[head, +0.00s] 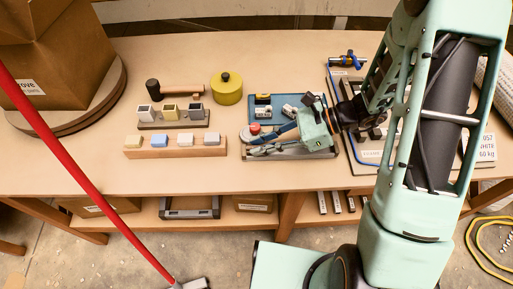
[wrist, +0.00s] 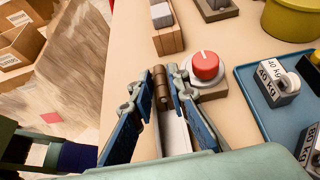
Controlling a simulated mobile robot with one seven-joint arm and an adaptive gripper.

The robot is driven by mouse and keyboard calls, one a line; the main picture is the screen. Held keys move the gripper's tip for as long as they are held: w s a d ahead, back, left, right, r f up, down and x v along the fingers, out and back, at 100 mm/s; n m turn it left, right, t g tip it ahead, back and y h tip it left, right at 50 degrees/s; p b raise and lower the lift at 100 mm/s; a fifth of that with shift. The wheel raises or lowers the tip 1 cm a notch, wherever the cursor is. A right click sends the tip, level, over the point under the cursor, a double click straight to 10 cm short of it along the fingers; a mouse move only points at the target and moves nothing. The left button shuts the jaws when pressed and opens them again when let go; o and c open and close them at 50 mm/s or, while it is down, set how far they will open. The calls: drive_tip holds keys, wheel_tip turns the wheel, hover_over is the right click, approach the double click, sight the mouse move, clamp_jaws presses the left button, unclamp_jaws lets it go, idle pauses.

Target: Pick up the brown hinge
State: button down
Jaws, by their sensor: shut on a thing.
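The brown hinge (wrist: 161,86) shows upright between my fingertips in the wrist view. My gripper (wrist: 162,98) is shut on it, with one blue-and-grey finger on each side. In the head view my gripper (head: 262,140) reaches leftward over the table, in front of the blue tray; the hinge is too small there to make out. Below the hinge, in the wrist view, a pale grey strip (wrist: 174,132) runs between the fingers. I cannot tell whether the hinge still touches what is under it.
A red knob (wrist: 205,66) on a block stands close right of my fingers. The blue tray (head: 252,98) with labelled weights lies behind.

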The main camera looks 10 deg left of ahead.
drive_tip(key=shift+r+p, duration=0.7)
drive_tip(key=shift+r, duration=0.15)
wheel_tip(320, 180, up, 2)
drive_tip(key=shift+r+p, duration=0.1)
drive_tip(key=shift+p, duration=0.8)
drive_tip(key=s+d+r+p, duration=0.2)
drive_tip(key=s+r+p, duration=0.7)
drive_tip(key=s+p, duration=0.4)
drive_tip(key=p, duration=0.3)
drive_tip(key=shift+s+d+r+p, duration=0.15)
drive_tip(key=shift+s+d+p, duration=0.1)
drive_tip(key=shift+d+p, duration=0.1)
